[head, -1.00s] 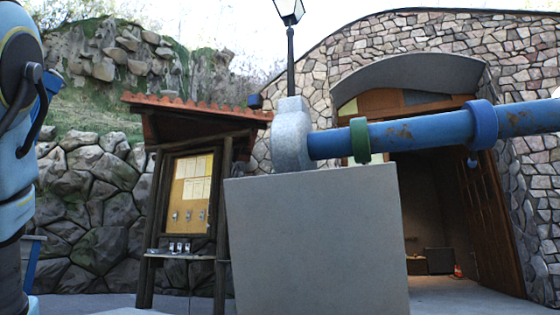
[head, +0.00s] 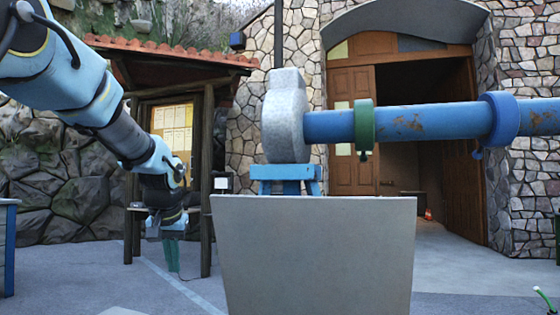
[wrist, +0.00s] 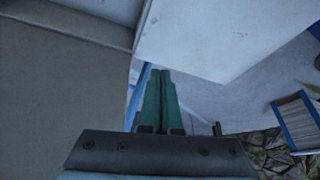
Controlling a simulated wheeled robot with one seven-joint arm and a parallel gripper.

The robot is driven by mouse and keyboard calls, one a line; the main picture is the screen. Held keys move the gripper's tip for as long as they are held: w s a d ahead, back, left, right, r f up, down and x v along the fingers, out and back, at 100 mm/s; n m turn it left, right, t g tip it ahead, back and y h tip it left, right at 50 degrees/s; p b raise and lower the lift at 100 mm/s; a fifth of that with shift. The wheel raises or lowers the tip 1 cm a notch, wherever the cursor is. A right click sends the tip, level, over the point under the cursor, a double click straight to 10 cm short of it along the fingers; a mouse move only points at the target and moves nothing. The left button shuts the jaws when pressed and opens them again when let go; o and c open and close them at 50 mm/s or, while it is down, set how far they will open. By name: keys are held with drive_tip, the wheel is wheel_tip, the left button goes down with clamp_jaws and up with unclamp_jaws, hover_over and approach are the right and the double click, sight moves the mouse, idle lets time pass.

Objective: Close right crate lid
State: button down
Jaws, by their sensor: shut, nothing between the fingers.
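A large flat grey panel (head: 315,260), which looks like the raised crate lid, stands upright in the lower middle of the head view. Its lower edge and the crate body are out of frame there. My gripper (head: 172,258) hangs to the left of the panel in the head view, pointing down and apart from it in the picture. Its green fingers (wrist: 159,98) are shut and empty in the wrist view. There, a grey-brown surface (wrist: 60,90) lies left of the fingers and a pale panel (wrist: 225,35) above right. I cannot tell which is the lid.
A blue pipe (head: 430,122) with a green collar (head: 364,127) runs right from a grey stone-like block (head: 286,115) on a blue stand (head: 286,180). A roofed notice board (head: 172,130) stands behind my arm. Paved floor (head: 60,270) is open at left.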

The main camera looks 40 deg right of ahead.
drive_tip(key=s+d+r+m+h+p, duration=0.15)
drive_tip(key=s+d+r+p, duration=0.25)
drive_tip(key=d+r, duration=0.85)
wheel_tip(320, 180, up, 13)
drive_tip(key=m+h+p, duration=0.2)
drive_tip(key=p, duration=0.2)
hover_over(280, 197)
drive_tip(key=f, duration=0.2)
drive_tip(key=w+d+f+p, duration=0.1)
drive_tip(key=f, duration=0.2)
drive_tip(key=w+d+f+p, duration=0.1)
drive_tip(key=f, duration=0.2)
drive_tip(key=shift+d, duration=0.25)
drive_tip(key=shift+s+a+f+p, duration=0.35)
drive_tip(key=shift+s+a+f, duration=0.15)
drive_tip(key=shift+a, duration=0.25)
